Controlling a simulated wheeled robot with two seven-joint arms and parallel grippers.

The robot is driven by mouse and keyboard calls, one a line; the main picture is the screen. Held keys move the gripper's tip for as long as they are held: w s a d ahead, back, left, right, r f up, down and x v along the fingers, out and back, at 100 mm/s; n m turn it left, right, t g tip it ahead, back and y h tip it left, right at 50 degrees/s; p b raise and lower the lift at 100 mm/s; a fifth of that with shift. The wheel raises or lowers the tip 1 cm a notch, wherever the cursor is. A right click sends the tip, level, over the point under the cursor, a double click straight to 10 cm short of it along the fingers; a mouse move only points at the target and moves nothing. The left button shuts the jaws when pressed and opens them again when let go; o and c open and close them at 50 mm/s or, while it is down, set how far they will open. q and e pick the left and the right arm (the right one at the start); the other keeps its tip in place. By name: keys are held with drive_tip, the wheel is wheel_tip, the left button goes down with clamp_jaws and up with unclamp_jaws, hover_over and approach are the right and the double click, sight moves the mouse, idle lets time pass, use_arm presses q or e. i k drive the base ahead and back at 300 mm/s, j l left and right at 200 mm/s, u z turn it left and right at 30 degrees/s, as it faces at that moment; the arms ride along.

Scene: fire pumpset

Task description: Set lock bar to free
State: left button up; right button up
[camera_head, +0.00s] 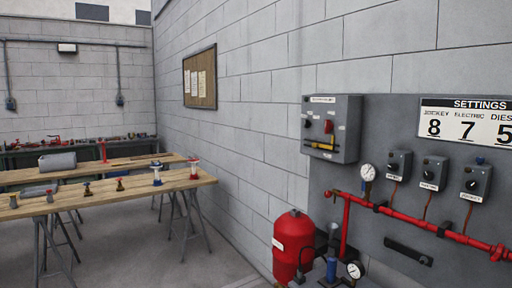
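A grey control box (332,128) is mounted on the grey wall panel at the right. A red switch (328,126) and a dark knob (307,123) are on its front. A yellow bar (321,146) lies roughly level across the lower front of the box. A black bar-shaped piece (408,251) sits lower on the panel, below the red pipe. No readable label shows which of these is the lock bar, and its setting cannot be read. Neither of my grippers shows in the head view.
Three small dial boxes (433,172) sit under the settings sign (466,123). A red pipe (423,224) crosses the panel, with a gauge (368,172). A red tank (292,246) stands below. Wooden trestle tables (100,197) with fittings stand left; open floor (228,252) lies between.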

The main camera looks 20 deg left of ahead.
sight(314, 145)
drive_tip(key=j+u, duration=0.15)
drive_tip(key=u, duration=0.15)
drive_tip(key=i+j+z, duration=0.1)
drive_tip(key=i, duration=0.45)
drive_tip(key=i+j, duration=0.2)
drive_tip(key=i, duration=0.4)
drive_tip(key=i+j+z, duration=0.15)
drive_tip(key=i, duration=0.4)
